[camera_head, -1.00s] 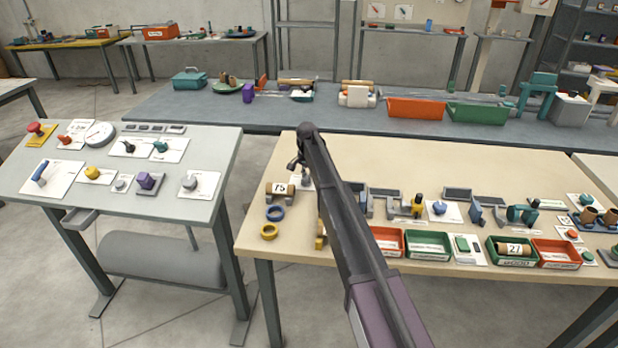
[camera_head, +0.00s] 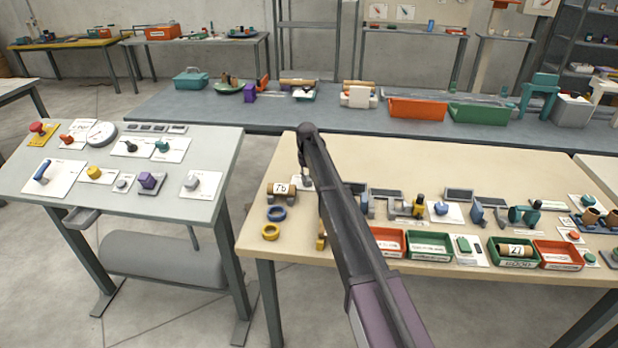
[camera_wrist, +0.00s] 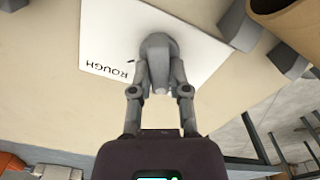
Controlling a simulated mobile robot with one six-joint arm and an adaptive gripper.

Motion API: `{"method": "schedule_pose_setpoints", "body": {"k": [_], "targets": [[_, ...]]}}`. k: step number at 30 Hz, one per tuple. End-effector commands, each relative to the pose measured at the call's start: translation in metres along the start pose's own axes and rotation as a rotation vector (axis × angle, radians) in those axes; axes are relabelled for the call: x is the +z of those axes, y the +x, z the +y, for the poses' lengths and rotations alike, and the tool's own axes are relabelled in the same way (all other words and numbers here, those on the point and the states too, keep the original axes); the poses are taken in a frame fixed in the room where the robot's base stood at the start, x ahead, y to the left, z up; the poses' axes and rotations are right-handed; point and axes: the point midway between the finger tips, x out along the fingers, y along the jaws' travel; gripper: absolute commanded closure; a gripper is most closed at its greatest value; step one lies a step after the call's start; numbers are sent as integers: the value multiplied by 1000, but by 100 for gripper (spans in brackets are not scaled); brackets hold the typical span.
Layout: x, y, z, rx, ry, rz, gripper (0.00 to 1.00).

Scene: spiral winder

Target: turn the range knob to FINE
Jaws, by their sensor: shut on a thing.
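The range knob (camera_wrist: 158,46) is a grey knob on a white plate (camera_wrist: 105,40) in the wrist view. The word ROUGH is printed on the plate, upside down in this view; no FINE label shows. My gripper (camera_wrist: 158,88) has a finger on each side of the knob's near end and is shut on it. In the head view my gripper (camera_head: 304,170) is low over the left part of the cream table, mostly hidden by my arm. A bit of the white plate (camera_head: 307,184) shows below it there.
A brown roll (camera_head: 281,189) on a grey holder stands just left of my gripper. A sloped control panel (camera_head: 120,205) stands to the left.

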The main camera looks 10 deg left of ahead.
Motion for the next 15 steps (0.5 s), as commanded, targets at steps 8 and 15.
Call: {"method": "schedule_pose_setpoints", "body": {"k": [8,15], "targets": [[3,0,-2,-1,-208,-5,100],[3,0,-2,-2,-303,-6,100]]}}
